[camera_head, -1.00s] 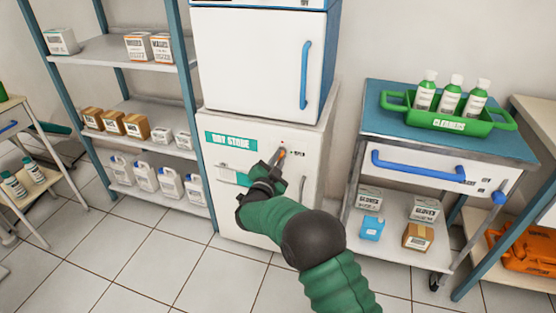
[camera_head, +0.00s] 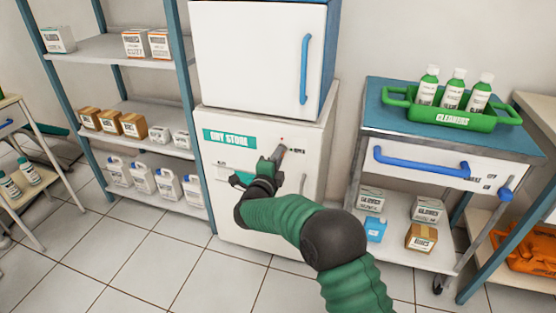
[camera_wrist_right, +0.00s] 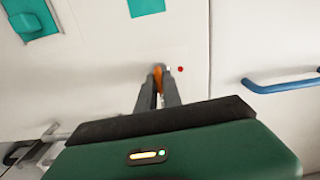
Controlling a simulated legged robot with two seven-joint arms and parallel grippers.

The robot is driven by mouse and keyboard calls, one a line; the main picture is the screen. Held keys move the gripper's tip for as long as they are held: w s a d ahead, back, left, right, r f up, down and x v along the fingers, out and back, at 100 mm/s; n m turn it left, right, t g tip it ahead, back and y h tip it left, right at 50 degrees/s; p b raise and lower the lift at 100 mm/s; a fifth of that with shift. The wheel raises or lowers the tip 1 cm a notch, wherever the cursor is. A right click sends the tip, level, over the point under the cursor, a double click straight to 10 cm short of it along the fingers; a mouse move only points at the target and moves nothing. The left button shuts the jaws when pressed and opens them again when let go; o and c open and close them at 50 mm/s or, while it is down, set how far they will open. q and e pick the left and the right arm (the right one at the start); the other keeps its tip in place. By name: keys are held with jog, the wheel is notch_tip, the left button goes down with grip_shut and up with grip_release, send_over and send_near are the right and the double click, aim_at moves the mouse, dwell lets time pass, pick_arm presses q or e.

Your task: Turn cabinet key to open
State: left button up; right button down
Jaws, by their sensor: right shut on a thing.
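The white lower cabinet (camera_head: 230,211) with a green "DRY STORE" label stands in the middle of the head view, below a white upper unit. My right gripper (camera_head: 281,151) is at the upper right of its front. In the right wrist view my gripper (camera_wrist_right: 160,72) is shut on an orange key (camera_wrist_right: 157,76) at the cabinet face, beside a small red dot (camera_wrist_right: 180,69). The fingers cover most of the key, and its exact angle cannot be told. The cabinet door looks closed. My left gripper is not in view.
A blue-topped cart (camera_head: 378,118) with a green tray of bottles (camera_head: 395,97) stands to the right. A shelf rack (camera_head: 90,50) with boxes and jugs stands to the left. The tiled floor (camera_head: 140,265) in front is clear.

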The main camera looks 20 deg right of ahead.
jog(key=shift+f+m, duration=0.25)
jog(key=shift+m, duration=0.15)
jog(key=c, duration=1.5)
grip_release()
jog(key=shift+c, duration=0.2)
jog(key=shift+o, duration=0.2)
jog(key=shift+r, duration=0.1)
jog(key=p+v, duration=0.6)
jog(key=v, duration=1.1)
